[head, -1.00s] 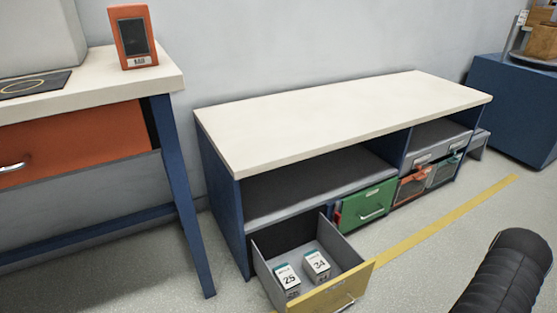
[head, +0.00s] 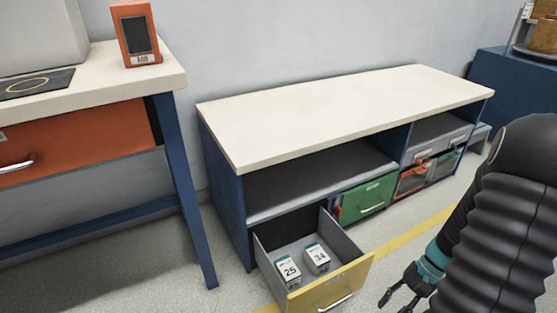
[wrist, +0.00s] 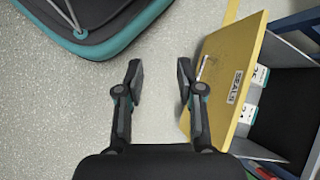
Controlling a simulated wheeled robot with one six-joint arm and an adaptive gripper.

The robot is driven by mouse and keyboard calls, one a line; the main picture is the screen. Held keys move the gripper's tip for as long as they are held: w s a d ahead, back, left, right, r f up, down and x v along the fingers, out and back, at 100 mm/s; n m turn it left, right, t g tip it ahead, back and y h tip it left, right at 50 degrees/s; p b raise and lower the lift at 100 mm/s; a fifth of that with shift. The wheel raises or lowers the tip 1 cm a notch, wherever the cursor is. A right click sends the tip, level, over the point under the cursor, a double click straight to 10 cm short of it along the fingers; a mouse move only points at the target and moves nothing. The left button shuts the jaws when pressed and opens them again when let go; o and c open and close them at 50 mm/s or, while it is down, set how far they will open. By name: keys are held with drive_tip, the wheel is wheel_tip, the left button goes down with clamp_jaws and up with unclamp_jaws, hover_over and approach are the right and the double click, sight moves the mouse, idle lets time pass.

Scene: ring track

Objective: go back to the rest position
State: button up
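My gripper (head: 397,294) shows at the lower right of the head view, beside the front of the open yellow drawer and apart from it. In the wrist view my gripper (wrist: 158,82) has its two fingers spread with bare floor between them. It is open and empty. My dark ribbed arm fills the right side of the head view.
The yellow drawer (head: 330,291) stands pulled out, holding two small boxes, marked 25 (head: 289,270) and 34 (head: 316,258). A green drawer (head: 367,197) is shut. A workbench (head: 90,88) with an orange device (head: 136,35) stands left. Floor in front is clear.

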drive_tip(key=s+a+r+n+t+h+p, duration=0.1)
drive_tip(key=a+r+n+t+h, duration=0.1)
drive_tip(key=r, duration=0.9)
drive_tip(key=s+a+r+n+t+h+p, duration=0.2)
drive_tip(key=a+r, duration=0.5)
drive_tip(key=r, duration=0.4)
drive_tip(key=s+a+r+n+t+h+p, duration=0.1)
drive_tip(key=a+r+n+t+h+p, duration=0.1)
drive_tip(key=r, duration=0.9)
drive_tip(key=a+n+t, duration=0.1)
drive_tip(key=a+t, duration=0.1)
drive_tip(key=t, duration=0.1)
drive_tip(key=shift+s+a+r+n+h, duration=0.2)
drive_tip(key=shift+s+r+n+h, duration=0.1)
drive_tip(key=shift+n+h, duration=0.1)
